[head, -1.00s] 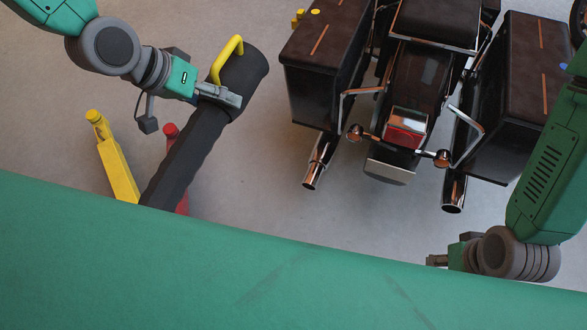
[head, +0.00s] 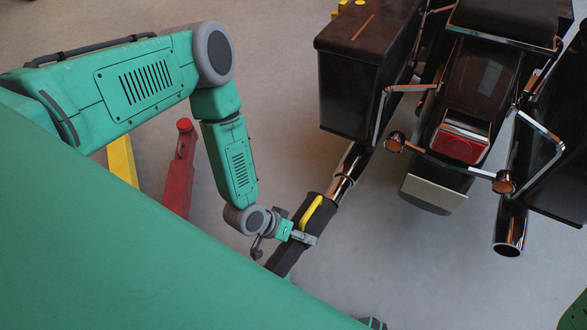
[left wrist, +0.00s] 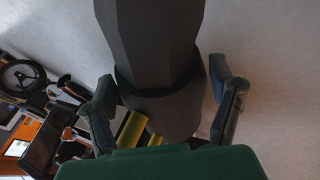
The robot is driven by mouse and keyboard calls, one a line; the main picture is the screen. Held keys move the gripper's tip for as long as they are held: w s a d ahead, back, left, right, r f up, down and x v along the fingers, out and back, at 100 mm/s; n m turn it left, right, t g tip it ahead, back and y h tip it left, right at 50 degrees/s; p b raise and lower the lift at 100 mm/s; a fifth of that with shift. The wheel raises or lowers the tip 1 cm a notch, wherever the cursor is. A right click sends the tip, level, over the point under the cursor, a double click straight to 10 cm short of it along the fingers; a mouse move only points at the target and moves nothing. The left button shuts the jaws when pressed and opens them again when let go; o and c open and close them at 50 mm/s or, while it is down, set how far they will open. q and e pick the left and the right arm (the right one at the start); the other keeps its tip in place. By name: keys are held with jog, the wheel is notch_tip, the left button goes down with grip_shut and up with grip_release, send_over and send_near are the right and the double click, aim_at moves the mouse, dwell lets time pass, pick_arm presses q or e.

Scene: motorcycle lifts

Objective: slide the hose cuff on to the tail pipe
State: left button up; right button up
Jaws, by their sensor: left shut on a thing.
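The hose cuff (head: 297,222) is a dark tube with a yellow handle (head: 319,212). In the left wrist view the dark cuff (left wrist: 160,75) fills the middle, with the yellow handle (left wrist: 133,128) below. A small dark part at the bottom edge of the head view may be my right gripper (head: 373,323); its fingers are unclear.
The motorcycle's left saddlebag (head: 362,75) is above the left pipe. Its red tail light (head: 458,148) and indicators stand between the pipes. The right tail pipe (head: 509,230) is open and bare. A red post (head: 181,170) and yellow post (head: 122,160) stand at left. Floor is clear between the pipes.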

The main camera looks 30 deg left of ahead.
pick_arm(q)
jog(key=s+d+f+b, duration=0.25)
jog(key=s+f, duration=0.25)
jog(key=f, duration=0.4)
jog(key=w+b, duration=0.5)
jog(key=w, duration=1.4)
jog(key=shift+w+r+n, duration=0.15)
jog(key=shift+w+n, duration=0.1)
jog(key=shift+n, duration=0.05)
dwell(0.3)
jog(key=o, duration=1.6)
jog(key=shift+a, duration=0.15)
